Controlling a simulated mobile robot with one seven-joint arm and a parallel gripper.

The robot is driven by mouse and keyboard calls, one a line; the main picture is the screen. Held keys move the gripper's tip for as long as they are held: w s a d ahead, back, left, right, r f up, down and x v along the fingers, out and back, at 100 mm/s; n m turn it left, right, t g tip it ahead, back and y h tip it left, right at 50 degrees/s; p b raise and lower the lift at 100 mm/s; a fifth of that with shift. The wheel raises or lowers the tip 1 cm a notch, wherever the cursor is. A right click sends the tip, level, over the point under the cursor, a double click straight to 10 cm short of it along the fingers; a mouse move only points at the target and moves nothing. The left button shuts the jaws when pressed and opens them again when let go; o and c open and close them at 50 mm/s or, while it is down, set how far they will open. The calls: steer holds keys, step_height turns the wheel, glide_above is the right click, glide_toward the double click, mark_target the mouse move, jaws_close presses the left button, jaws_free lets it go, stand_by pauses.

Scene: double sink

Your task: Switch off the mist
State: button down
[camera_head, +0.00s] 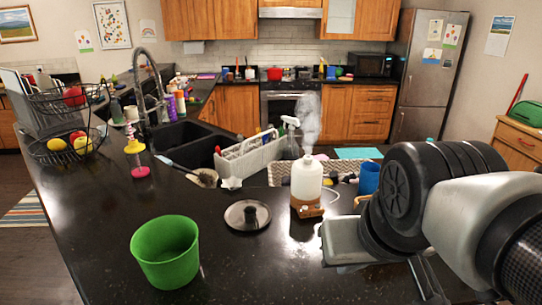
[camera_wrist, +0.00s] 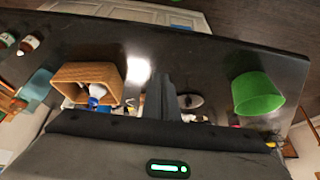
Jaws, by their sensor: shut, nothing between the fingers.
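The mist maker (camera_head: 306,186) is a white bottle on a small wooden base, standing upright on the dark counter in the head view. A pale plume of mist (camera_head: 311,118) rises from its top. A small light mark shows on the base, but I cannot make out a switch. My gripper (camera_wrist: 160,78) shows in the wrist view as dark fingers pressed together with nothing between them. In the head view my arm is at the right, to the right of the mist maker and apart from it. I cannot clearly make out the mist maker in the wrist view.
A green bowl (camera_head: 166,250) and a dark round lid (camera_head: 248,214) lie left of the mist maker. A blue cup (camera_head: 369,177) stands behind it at right. A wooden box shape (camera_wrist: 88,72) shows in the wrist view. The front counter is mostly clear.

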steer(key=g+b, duration=0.3)
steer(key=b, duration=0.3)
glide_above(305, 206)
steer(key=s, duration=0.4)
steer(key=x, duration=0.3)
steer(key=shift+s+a+f, duration=0.1)
steer(key=shift+s+f, duration=0.05)
steer(key=shift+f, duration=0.25)
steer(key=shift+f, duration=0.1)
steer(key=x, duration=0.9)
steer(key=shift+w+f+b, duration=0.35)
steer(key=shift+b, duration=0.05)
steer(key=shift+t, duration=0.3)
